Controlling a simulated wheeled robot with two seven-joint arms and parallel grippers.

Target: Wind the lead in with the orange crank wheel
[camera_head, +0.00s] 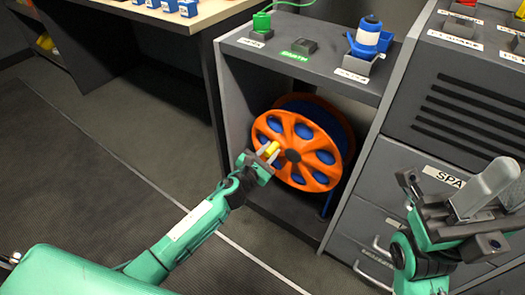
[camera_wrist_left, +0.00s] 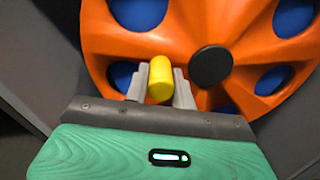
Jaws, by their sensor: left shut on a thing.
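The orange crank wheel (camera_head: 318,139) stands upright in the open bay of a grey cabinet, with blue showing through its holes. A yellow handle (camera_head: 272,149) sticks out from its left side. My left gripper (camera_head: 268,153) is shut on this handle. In the left wrist view the yellow handle (camera_wrist_left: 160,79) sits between the two grey fingers, left of the wheel's black hub (camera_wrist_left: 211,66). Blue lead (camera_head: 328,204) hangs below the wheel at the right.
A shelf (camera_head: 338,82) above the wheel holds a green plug (camera_head: 262,22) with a green cable, and a blue and white plug (camera_head: 369,36), in labelled sockets. A vented cabinet with drawers (camera_head: 400,173) stands right of the bay. The floor at left is clear.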

